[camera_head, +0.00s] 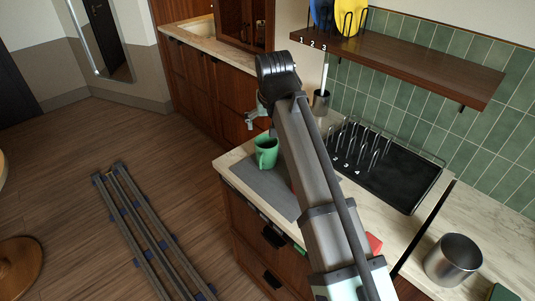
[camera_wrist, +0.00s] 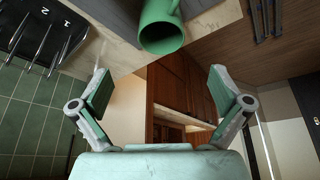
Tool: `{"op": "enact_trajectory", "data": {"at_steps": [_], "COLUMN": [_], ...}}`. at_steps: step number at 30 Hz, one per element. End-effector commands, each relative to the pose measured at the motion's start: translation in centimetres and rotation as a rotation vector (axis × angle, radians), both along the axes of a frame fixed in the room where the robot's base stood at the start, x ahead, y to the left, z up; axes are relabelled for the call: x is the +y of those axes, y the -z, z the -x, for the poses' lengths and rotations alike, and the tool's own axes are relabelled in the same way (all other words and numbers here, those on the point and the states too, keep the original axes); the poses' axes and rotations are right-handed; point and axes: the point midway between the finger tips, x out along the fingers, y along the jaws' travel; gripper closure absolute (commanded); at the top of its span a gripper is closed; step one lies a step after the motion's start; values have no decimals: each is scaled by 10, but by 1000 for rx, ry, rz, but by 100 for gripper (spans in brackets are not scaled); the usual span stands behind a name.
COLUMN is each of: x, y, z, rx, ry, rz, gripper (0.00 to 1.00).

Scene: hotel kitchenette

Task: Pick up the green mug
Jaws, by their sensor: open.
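The green mug (camera_head: 266,151) stands upright on a grey mat (camera_head: 262,187) at the left end of the counter. In the wrist view the green mug (camera_wrist: 161,30) shows at the top, with its opening facing the camera and its handle at the upper right. My gripper (camera_head: 252,119) is behind and above the mug in the head view, partly hidden by my arm. In the wrist view my gripper (camera_wrist: 153,92) has its fingers spread wide, with nothing between them. The mug lies beyond the fingertips and apart from them.
A black dish rack (camera_head: 408,190) with numbered slots stands right of my arm. A dark utensil cup (camera_head: 320,103) stands behind. A wooden shelf (camera_head: 420,72) with plates overhangs the counter. A metal pot (camera_head: 453,260) and a red object (camera_head: 374,244) are nearer.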

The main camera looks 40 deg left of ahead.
Motion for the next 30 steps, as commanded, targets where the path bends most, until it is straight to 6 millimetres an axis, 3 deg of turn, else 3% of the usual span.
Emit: {"op": "enact_trajectory", "data": {"at_steps": [16, 30], "x": [24, 35], "y": [83, 110], "z": [-26, -37], "rx": [2, 1], "ry": [1, 0], "rz": [0, 0], "gripper": [0, 0]}}
